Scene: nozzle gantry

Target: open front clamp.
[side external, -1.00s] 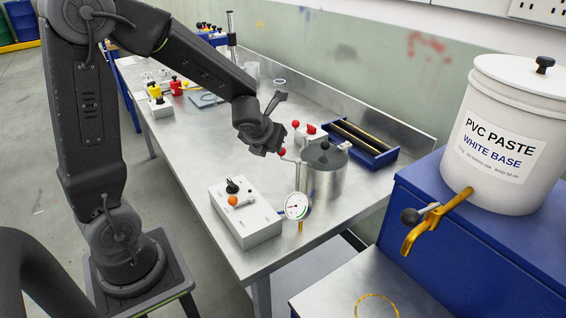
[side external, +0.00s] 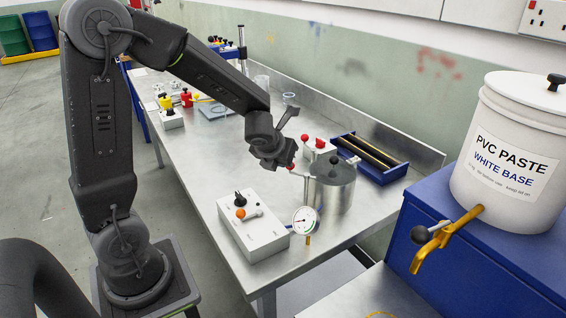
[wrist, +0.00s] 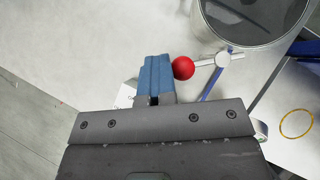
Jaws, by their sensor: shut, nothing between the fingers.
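The front clamp (wrist: 206,63) is a pale lever ending in a red ball (wrist: 183,68), on the near side of a round metal pot (wrist: 212,30). In the side view the red ball (side external: 291,166) is beside the pot (side external: 331,195), just below and right of my gripper (side external: 287,160). In the wrist view my blue fingers (wrist: 156,72) are shut and empty. Their right side meets the ball's left edge; I cannot tell whether they touch. The lever's far end joins a blue-looking upright at the pot's side.
A white control box (side external: 253,238) and a round gauge (side external: 305,220) stand in front of the pot. A PVC paste bucket (side external: 510,175) stands at right. Bare bench lies left of the pot.

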